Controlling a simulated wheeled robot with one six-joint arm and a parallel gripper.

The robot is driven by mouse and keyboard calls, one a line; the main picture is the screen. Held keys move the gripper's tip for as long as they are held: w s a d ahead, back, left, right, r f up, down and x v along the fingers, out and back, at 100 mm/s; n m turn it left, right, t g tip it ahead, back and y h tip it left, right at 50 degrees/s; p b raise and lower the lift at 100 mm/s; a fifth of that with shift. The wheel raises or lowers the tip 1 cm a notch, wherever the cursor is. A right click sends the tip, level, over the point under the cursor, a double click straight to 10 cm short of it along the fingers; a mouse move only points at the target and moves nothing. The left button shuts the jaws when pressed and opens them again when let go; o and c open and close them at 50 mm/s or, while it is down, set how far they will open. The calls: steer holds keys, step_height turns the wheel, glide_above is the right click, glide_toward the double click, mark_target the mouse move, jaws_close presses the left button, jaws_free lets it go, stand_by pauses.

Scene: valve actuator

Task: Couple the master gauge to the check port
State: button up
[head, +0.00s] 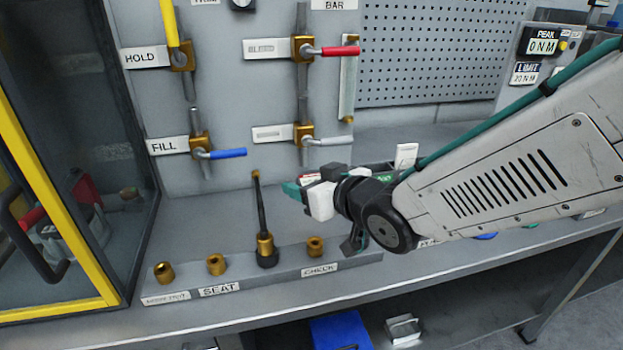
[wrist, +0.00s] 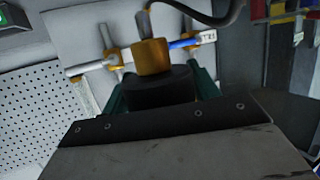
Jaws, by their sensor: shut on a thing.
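The check port (head: 315,246) is a bare brass stub on the grey block, above the CHECK label (head: 320,270). My gripper (head: 298,188) is above and close to it, pointing left, with teal fingers. In the wrist view the fingers are shut on a black collar (wrist: 160,90). A brass fitting (wrist: 151,57) shows just beyond the collar, with a grey stem and a dark hose (wrist: 213,22) by it. In the head view the held piece is mostly hidden. I cannot make out a gauge dial, so I cannot tell which part of the master gauge this is.
A black-and-brass coupling (head: 265,248) with an upright dark stem stands on the block left of the check port. Two bare brass stubs, one at SEAT (head: 216,264), are further left. Valves with red and blue (head: 222,154) levers are on the panel behind. A yellow-framed cabinet (head: 60,150) bounds the left.

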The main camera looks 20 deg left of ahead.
steer(key=shift+s+d, duration=0.1)
steer(key=shift+d, duration=0.05)
steer(key=shift+f, duration=2.85)
steer(key=shift+f, duration=1.65)
steer(key=o, duration=1.3)
